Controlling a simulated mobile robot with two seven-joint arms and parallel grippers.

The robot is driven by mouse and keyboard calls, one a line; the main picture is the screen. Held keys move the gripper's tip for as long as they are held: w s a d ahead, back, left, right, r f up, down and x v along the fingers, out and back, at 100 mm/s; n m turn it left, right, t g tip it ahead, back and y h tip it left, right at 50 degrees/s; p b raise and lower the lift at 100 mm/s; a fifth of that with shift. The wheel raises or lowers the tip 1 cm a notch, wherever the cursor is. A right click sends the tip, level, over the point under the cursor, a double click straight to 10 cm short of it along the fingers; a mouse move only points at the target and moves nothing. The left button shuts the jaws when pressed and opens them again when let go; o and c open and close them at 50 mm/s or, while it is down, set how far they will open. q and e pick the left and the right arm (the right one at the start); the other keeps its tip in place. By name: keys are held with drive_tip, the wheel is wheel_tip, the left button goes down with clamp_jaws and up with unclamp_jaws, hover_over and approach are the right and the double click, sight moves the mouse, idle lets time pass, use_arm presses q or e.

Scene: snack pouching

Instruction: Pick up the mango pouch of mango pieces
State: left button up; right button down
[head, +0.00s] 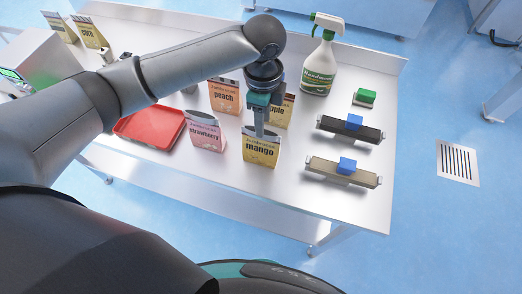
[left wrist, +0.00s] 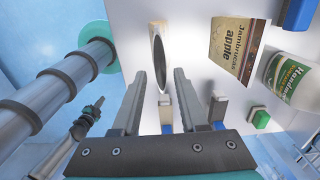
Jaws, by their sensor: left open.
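The mango pouch (head: 260,153) is yellow with a dark top band and stands upright near the front edge of the table. My left gripper (head: 263,130) points down at its top and partly covers the upper edge. In the left wrist view, the left gripper (left wrist: 160,76) has its two fingers apart. An open pouch mouth with a pale rim and dark inside, likely the mango pouch (left wrist: 150,60), lies just ahead of the fingertips, between their lines. I see no grip on it. My right gripper does not show.
Strawberry pouch (head: 206,133) stands left of mango; peach pouch (head: 225,97) and apple pouch (left wrist: 238,42) stand behind. A red tray (head: 150,125) lies left. A spray bottle (head: 319,66), a green-topped block (head: 364,97) and two bars with blue blocks (head: 343,173) occupy the right.

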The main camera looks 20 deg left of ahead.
use_arm(q)
hover_over(261, 146)
drive_tip(key=f, duration=0.5)
drive_tip(key=shift+w+a, duration=0.1)
drive_tip(key=shift+w, duration=0.3)
drive_tip(key=shift+c, duration=0.3)
clamp_jaws()
idle(0.6)
